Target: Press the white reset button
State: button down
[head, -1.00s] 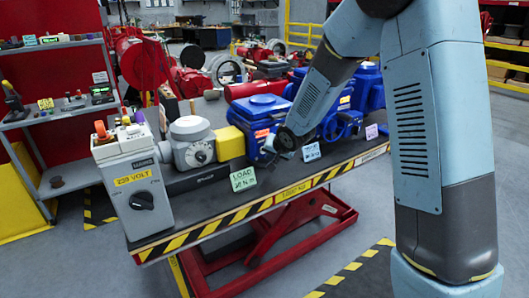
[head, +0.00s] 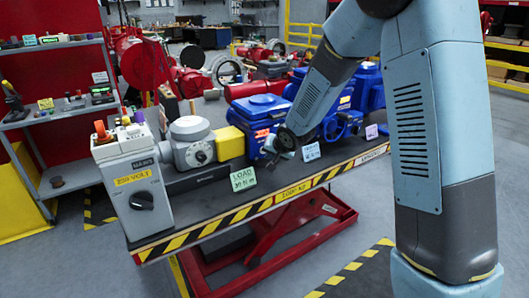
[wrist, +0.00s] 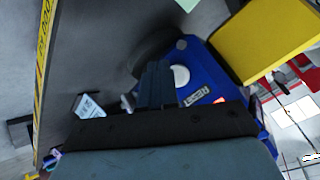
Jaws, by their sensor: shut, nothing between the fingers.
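The white round reset button (wrist: 181,75) shows in the wrist view on a blue actuator housing (wrist: 203,62), beside a "RESET" label (wrist: 194,97). My gripper (wrist: 159,66) is shut and empty. In the wrist view its fingertips appear just left of the button; I cannot tell whether they touch the housing. In the head view my gripper (head: 270,149) is low at the front of the blue actuator (head: 262,108), and the button cannot be made out there.
A yellow block (head: 231,142) adjoins the blue actuator on its left. A grey control box (head: 133,185) stands at the table's left end. Small cards (head: 242,179) stand along the front of the table (head: 210,212).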

jog(key=shift+w+a+r, duration=0.1)
jog(key=shift+w+a, duration=0.4)
jog(key=shift+w, duration=0.2)
dwell(1.4)
jog(key=shift+s+d, duration=0.5)
jog(key=shift+s, duration=0.2)
jog(key=shift+s+d, duration=0.1)
jog(key=s+d, duration=0.1)
jog(key=s, duration=0.1)
jog(key=s+d, duration=0.1)
jog(key=s, duration=0.1)
jog(key=shift+d, duration=0.35)
dwell(0.7)
